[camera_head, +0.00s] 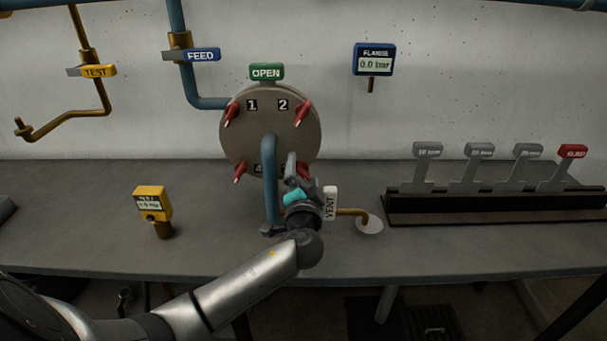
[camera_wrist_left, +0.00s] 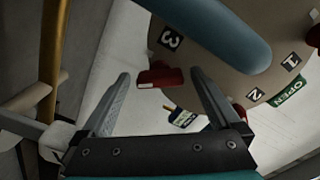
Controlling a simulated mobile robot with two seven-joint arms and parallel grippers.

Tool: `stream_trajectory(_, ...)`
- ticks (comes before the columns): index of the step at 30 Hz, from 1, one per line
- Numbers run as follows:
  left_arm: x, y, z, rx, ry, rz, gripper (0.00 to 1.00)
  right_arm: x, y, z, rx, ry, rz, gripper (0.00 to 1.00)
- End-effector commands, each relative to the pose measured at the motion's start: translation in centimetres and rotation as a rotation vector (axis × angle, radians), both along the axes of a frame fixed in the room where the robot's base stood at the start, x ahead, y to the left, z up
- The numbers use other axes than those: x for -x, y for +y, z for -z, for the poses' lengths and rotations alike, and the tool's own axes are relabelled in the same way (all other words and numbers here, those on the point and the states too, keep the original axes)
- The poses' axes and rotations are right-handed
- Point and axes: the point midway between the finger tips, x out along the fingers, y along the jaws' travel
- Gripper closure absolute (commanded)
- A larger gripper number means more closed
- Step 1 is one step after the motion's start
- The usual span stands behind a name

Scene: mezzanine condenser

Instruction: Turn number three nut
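A round tan flange cover (camera_head: 255,132) on the wall side carries number labels and red wing nuts near its rim. The number three nut (camera_wrist_left: 160,77) is red and shows in the left wrist view beside the "3" label (camera_wrist_left: 170,38); in the head view only a bit of its red (camera_head: 304,170) shows at the lower right of the cover. My left gripper (camera_head: 296,172) is at that lower right part. In the left wrist view its two fingers (camera_wrist_left: 160,76) are spread open, with the nut between the tips; contact cannot be told. My right gripper is not in view.
A blue pipe (camera_head: 270,180) rises in front of the cover, close left of my gripper. A white VENT handle (camera_head: 330,203) stands close to its right. A yellow gauge (camera_head: 152,204) is on the bench at left; a lever rack (camera_head: 490,207) is at right.

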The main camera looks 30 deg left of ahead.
Motion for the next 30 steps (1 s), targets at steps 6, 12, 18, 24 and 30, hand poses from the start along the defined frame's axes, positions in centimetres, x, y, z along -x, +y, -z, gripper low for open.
stream_trajectory(6, 0.03, -0.02, 0.0, 0.0, 0.0, 0.0, 0.28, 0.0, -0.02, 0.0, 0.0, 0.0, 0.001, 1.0)
stream_trajectory(12, 0.03, -0.03, 0.01, 0.0, 0.0, 0.0, 0.51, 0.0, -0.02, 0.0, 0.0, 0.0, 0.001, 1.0)
stream_trajectory(18, 0.04, -0.04, 0.02, 0.0, 0.0, 0.0, 0.73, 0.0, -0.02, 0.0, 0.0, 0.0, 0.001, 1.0)
stream_trajectory(24, 0.04, -0.05, 0.02, 0.0, 0.001, 0.001, 0.88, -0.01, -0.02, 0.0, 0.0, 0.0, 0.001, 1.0)
stream_trajectory(30, 0.04, -0.05, 0.02, -0.023, 0.015, 0.001, 0.88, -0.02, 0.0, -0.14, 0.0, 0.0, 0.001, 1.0)
